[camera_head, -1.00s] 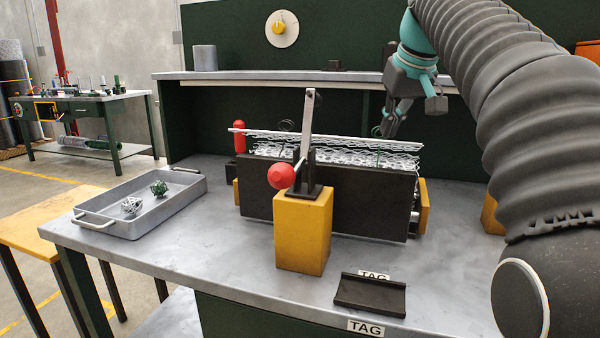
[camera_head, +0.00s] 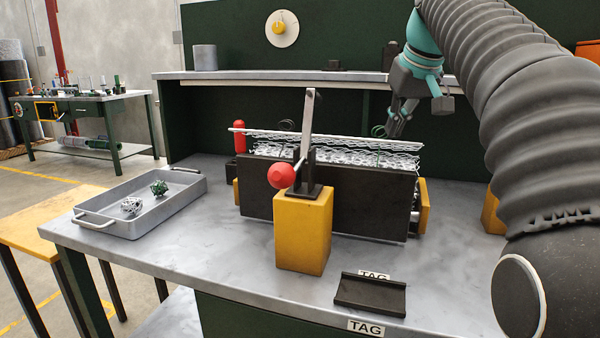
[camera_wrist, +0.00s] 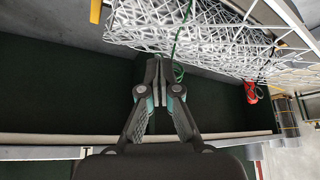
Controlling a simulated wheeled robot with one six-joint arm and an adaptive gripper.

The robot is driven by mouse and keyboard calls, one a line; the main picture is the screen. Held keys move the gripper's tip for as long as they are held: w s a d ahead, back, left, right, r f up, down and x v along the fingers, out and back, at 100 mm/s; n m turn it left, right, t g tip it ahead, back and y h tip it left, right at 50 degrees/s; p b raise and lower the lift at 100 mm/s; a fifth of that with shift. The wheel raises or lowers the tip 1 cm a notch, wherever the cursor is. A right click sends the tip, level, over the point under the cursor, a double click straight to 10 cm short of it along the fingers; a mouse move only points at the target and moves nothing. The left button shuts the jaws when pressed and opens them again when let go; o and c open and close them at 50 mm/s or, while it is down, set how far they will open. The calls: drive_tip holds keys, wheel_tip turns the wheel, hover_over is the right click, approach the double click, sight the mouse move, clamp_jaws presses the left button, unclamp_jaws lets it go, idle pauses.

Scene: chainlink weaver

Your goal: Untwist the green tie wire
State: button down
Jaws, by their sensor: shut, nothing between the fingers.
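The green tie wire (camera_head: 378,131) shows as a small loop above the right part of the wire mesh (camera_head: 345,157). In the wrist view the tie wire (camera_wrist: 179,42) runs down from the mesh (camera_wrist: 180,27) and passes just right of my fingertips. My gripper (camera_head: 394,134) is just right of the loop, behind the mesh. In the wrist view my gripper (camera_wrist: 158,64) has its fingers together with nothing held. Whether a finger touches the wire cannot be told.
A dark clamp block (camera_head: 345,200) holds the mesh. A lever with a red knob (camera_head: 282,176) stands in front on a yellow block (camera_head: 302,235). A metal tray (camera_head: 150,222) with two wire balls sits at left. A dark holder (camera_head: 370,295) lies at the front edge.

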drive_tip(key=shift+s+d, duration=0.15)
drive_tip(key=shift+s, duration=0.05)
wheel_tip(320, 180, up, 6)
idle(0.5)
